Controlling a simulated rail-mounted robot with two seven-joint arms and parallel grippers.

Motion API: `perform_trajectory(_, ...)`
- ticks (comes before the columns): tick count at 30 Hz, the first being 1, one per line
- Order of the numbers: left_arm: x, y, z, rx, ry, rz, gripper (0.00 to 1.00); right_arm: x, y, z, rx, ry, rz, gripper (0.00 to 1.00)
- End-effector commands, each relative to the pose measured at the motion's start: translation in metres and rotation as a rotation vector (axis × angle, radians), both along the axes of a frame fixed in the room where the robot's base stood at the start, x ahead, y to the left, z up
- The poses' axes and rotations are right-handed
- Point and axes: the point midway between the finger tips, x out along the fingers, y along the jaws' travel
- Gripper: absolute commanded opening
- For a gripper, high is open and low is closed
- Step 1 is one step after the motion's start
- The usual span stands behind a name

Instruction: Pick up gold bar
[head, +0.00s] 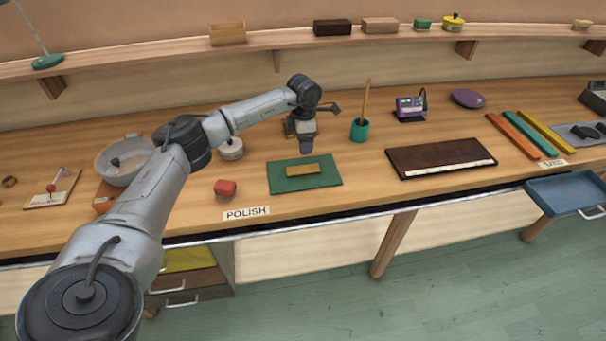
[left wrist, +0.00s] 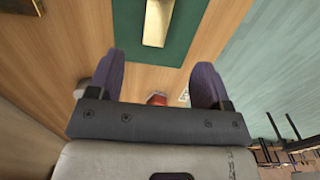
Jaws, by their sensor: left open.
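The gold bar (head: 303,170) lies flat on a green mat (head: 328,183) on the workbench in the head view. In the left wrist view the gold bar (left wrist: 157,22) lies on the green mat (left wrist: 187,30) at the top, beyond my fingertips. My left gripper (head: 305,144) hangs over the bench just behind the mat. In the left wrist view its two purple fingers (left wrist: 157,80) are wide apart with nothing between them, and it is apart from the bar. My right gripper is in neither view.
A teal cup (head: 360,130) with a stick stands behind right. A dark board (head: 440,158) lies to the right. The shelf (head: 170,55) runs along the wall.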

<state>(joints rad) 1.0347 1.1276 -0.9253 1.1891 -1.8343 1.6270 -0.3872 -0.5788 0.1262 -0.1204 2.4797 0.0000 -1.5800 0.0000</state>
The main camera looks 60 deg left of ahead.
Motion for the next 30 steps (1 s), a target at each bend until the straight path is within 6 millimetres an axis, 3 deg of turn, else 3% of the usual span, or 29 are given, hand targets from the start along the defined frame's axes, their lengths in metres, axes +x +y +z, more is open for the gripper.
perform_trajectory(3,-0.001,0.0,-0.025,0.0,0.006,0.0,0.72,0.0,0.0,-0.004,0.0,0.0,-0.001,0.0)
perform_trajectory(9,0.0,0.0,-0.055,-0.001,0.004,0.0,0.72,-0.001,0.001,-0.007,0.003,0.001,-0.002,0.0)
perform_trajectory(23,0.0,0.0,-0.079,-0.001,0.003,-0.001,0.72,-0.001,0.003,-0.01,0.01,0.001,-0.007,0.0)
perform_trajectory(30,0.0,0.004,-0.109,-0.002,0.003,-0.001,0.72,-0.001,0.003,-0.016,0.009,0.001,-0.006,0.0)
